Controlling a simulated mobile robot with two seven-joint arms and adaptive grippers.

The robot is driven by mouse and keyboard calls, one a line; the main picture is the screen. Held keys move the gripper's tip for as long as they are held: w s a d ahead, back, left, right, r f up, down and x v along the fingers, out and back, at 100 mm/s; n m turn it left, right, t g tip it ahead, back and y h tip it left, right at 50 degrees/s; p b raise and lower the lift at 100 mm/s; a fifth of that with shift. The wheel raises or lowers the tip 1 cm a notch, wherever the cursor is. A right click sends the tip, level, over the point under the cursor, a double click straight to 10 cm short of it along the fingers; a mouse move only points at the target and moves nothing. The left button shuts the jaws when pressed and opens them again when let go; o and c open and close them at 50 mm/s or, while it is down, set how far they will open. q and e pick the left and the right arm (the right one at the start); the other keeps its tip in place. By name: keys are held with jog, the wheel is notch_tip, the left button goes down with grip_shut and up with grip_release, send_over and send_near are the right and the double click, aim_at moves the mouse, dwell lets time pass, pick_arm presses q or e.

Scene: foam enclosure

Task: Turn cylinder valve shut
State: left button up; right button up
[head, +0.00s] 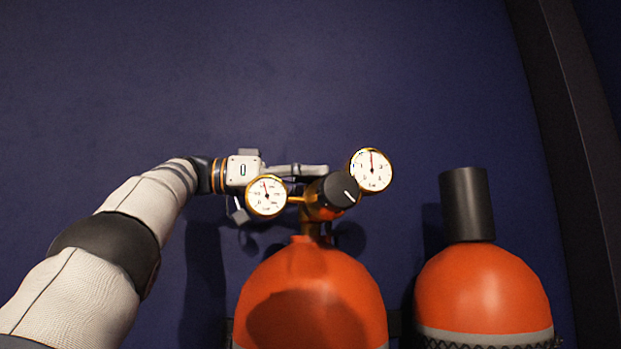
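An orange cylinder (310,285) stands upright at the centre of the head view. On its top is a brass valve fitting with a black round knob (340,190) that carries a white line mark. Two brass-rimmed gauges, a left gauge (266,196) and a right gauge (371,170), flank the knob. My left gripper (300,172) reaches in from the left behind the left gauge, with a grey finger extending toward the knob. The left gauge and the knob hide part of its fingers, so its opening is unclear. My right gripper is not in view.
A second orange cylinder (482,288) with a black cap (467,204) stands to the right. A dark blue wall (300,70) is behind everything, with a dark vertical post (570,130) at the far right. Free room lies above the gauges.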

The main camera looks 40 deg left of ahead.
pick_arm(q)
jog(key=v, duration=0.7)
jog(key=shift+s, duration=0.2)
jog(key=shift+a, duration=0.15)
